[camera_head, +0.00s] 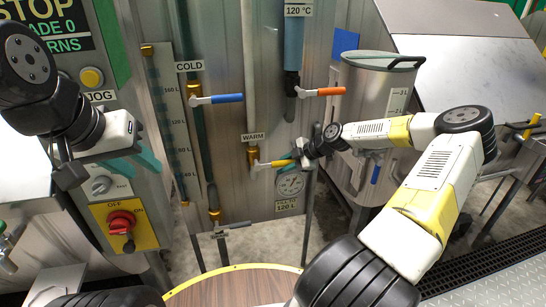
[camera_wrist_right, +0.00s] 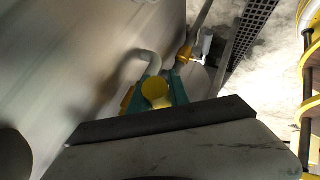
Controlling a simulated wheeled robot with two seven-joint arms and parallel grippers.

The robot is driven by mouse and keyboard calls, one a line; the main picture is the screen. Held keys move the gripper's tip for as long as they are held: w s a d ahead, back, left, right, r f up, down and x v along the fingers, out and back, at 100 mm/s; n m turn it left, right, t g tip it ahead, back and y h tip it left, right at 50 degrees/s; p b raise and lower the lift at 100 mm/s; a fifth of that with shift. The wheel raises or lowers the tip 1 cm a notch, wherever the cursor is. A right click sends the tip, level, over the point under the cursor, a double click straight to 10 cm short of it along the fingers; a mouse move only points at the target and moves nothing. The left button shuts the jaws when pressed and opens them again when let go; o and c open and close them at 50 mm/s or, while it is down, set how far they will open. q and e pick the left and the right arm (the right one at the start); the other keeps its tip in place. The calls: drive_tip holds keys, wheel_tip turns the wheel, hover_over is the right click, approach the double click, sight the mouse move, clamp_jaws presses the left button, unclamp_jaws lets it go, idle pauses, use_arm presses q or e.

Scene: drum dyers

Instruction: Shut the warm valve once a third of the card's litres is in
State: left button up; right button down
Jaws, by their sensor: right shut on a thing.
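The warm valve (camera_head: 253,155) is a brass fitting under the WARM sign, with a yellow lever (camera_head: 275,163) pointing right. My right gripper (camera_head: 297,158) is shut on the lever's outer end. In the right wrist view the teal fingers (camera_wrist_right: 163,90) flank the round yellow lever end (camera_wrist_right: 155,91). The card (camera_head: 287,205) reads 120 L and hangs under a round dial (camera_head: 291,184) whose needle I cannot read. A sight glass (camera_head: 172,120) with litre marks stands at left; its level is unclear. My left gripper (camera_head: 135,163) hangs before the control box; its finger opening is unclear.
The cold valve (camera_head: 194,100) has a blue lever; another valve above has an orange lever (camera_head: 320,91). A lower valve (camera_head: 220,234) sits below. The control box has a red OFF/ON switch (camera_head: 122,222). A metal drum (camera_head: 375,100) stands right. A round wooden top (camera_head: 230,287) is in front.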

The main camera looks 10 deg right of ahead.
sight(292, 161)
drive_tip(key=shift+f, duration=0.15)
drive_tip(key=c, duration=1.2)
unclamp_jaws()
drive_tip(key=shift+c, duration=0.2)
drive_tip(key=v, duration=0.7)
drive_tip(key=shift+s+d+r, duration=0.15)
drive_tip(key=shift+d+r, duration=0.05)
drive_tip(key=shift+r, duration=0.1)
drive_tip(key=shift+a, duration=0.1)
